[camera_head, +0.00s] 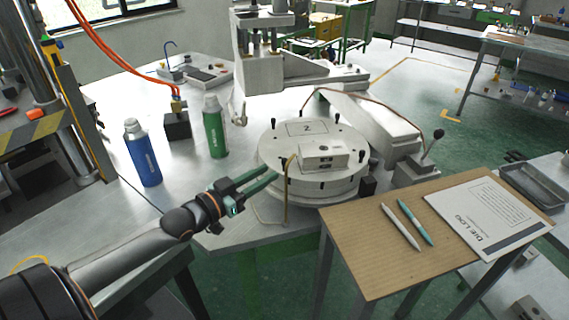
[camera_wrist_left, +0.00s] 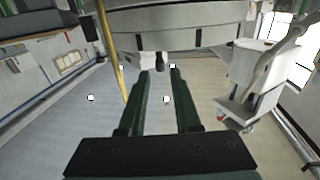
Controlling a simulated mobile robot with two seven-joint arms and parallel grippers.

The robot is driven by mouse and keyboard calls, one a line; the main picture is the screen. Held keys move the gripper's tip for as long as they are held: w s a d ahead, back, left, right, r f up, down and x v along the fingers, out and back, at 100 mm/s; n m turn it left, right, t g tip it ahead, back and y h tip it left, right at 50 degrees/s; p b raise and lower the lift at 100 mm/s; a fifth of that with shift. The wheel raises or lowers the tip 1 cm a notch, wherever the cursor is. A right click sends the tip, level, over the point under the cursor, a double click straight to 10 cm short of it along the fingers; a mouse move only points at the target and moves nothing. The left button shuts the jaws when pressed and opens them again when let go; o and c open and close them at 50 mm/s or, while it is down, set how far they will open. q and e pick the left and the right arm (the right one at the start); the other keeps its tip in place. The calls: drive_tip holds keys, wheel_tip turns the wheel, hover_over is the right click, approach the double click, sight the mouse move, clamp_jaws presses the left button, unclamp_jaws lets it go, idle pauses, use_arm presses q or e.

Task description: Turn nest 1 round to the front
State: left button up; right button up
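The round white turntable (camera_head: 314,178) stands on the grey bench, with black pegs around its rim. A plate marked 2 (camera_head: 307,129) lies at its back. A white block (camera_head: 324,158) with dark openings sits at its front. I cannot read a number 1 anywhere. My left gripper (camera_head: 272,179) is at the turntable's front left, its two green fingers apart. In the left wrist view the fingers (camera_wrist_left: 160,72) point at the turntable's edge (camera_wrist_left: 190,38), with a black peg (camera_wrist_left: 159,59) just beyond the tips, between their lines. Contact cannot be told. My right gripper is out of view.
A thin brass rod (camera_head: 287,195) stands close to my left fingers. Blue (camera_head: 143,153) and green (camera_head: 215,127) bottles stand left of the turntable. A lever with a black knob (camera_head: 433,147) is at right. A brown table (camera_head: 370,255) with pens and a die log stands in front.

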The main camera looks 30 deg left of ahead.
use_arm(q)
drive_tip(key=shift+x, duration=3.45)
drive_tip(key=shift+d, duration=0.1)
clamp_jaws()
